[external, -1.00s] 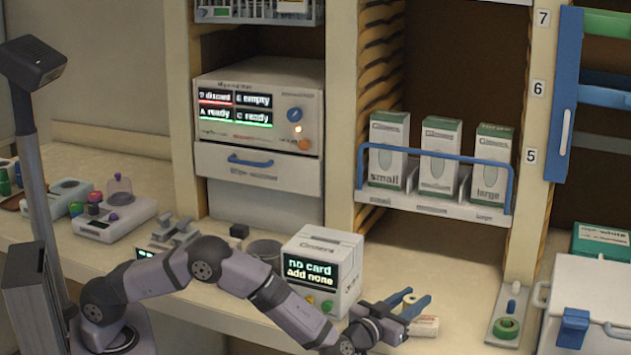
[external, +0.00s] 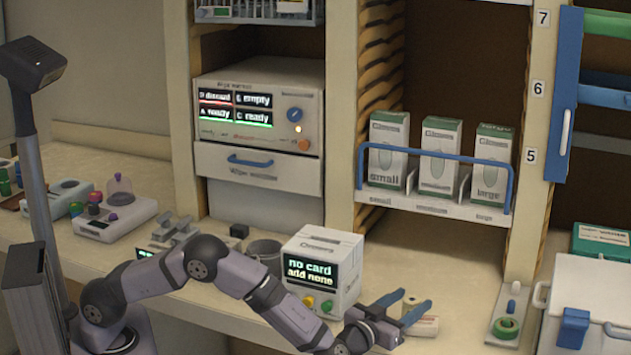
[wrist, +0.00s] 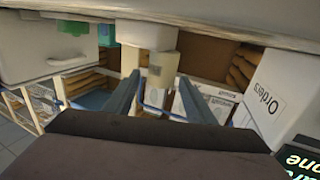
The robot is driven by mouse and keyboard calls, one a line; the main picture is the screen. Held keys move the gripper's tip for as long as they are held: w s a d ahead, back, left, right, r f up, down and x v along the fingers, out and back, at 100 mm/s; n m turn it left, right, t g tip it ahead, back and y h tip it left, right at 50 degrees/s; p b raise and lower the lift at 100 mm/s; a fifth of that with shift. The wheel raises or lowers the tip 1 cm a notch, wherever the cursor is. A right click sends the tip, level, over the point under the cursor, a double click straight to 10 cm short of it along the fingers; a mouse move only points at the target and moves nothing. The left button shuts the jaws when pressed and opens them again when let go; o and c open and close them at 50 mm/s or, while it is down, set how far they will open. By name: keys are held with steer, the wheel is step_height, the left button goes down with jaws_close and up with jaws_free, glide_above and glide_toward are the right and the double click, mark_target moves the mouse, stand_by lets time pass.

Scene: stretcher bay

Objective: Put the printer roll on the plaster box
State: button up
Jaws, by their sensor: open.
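The plaster box (external: 426,326) is a low whitish box at the counter's front edge, right of the "no card" machine. The pale printer roll (external: 412,304) shows just above and behind it; I cannot tell for certain whether it rests on the box. My gripper (external: 409,301) is open, its blue fingers spread with the roll showing between their lines. In the wrist view, which looks upside down, the open fingers (wrist: 160,85) point at the beige roll (wrist: 162,70), with the white box (wrist: 148,32) adjoining it. No clear finger contact shows.
The "no card" machine (external: 325,272) stands close left of my gripper. A grey cup (external: 265,252) is behind my arm. A tray with green tape (external: 506,327) and a white bin (external: 590,300) stand right. Counter between plaster box and tray is clear.

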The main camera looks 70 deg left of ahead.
steer(key=b+v, duration=0.1)
steer(key=v, duration=0.9)
steer(key=shift+s+d+b, duration=0.15)
steer(key=shift+s+b, duration=0.05)
steer(key=shift+b, duration=0.15)
